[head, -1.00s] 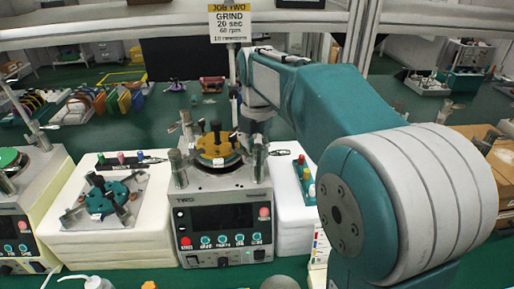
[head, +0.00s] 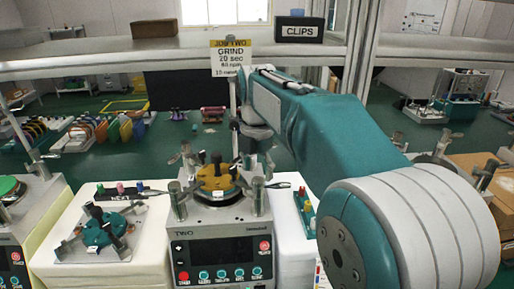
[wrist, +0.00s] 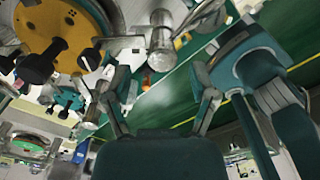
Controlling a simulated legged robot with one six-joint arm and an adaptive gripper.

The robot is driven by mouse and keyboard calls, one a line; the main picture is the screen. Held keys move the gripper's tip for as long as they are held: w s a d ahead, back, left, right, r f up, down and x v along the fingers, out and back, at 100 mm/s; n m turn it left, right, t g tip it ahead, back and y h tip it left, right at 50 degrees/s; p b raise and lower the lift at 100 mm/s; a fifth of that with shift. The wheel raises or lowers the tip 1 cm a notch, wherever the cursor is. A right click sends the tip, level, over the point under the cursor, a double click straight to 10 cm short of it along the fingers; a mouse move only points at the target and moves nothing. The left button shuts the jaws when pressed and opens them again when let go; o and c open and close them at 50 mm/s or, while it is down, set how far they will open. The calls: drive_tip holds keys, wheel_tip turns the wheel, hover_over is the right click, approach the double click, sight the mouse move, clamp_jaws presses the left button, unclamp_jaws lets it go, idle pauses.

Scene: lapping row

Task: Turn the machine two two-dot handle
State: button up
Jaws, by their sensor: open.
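The machine marked TWO (head: 222,235) stands at the lower middle of the head view. It carries a yellow plate (head: 217,180) with black knobs, and metal posts and levers stand on both sides. In the wrist view the yellow plate (wrist: 50,35) is at the upper left. A silver cylindrical handle end (wrist: 161,52) lies just beyond and between the fingertips, with no visible contact. My gripper (wrist: 161,72) is open and empty. In the head view it hangs above the machine's right rear, its fingers hard to make out. I cannot make out dots on any handle.
A white block with a teal fixture (head: 103,230) stands left of the machine. Another white block with coloured pegs (head: 304,205) is close on the right. A job sign (head: 231,58) hangs behind.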

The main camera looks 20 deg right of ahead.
sight(257, 179)
wheel_tip(257, 179, up, 9)
drive_tip(key=shift+f, duration=0.2)
idle(0.4)
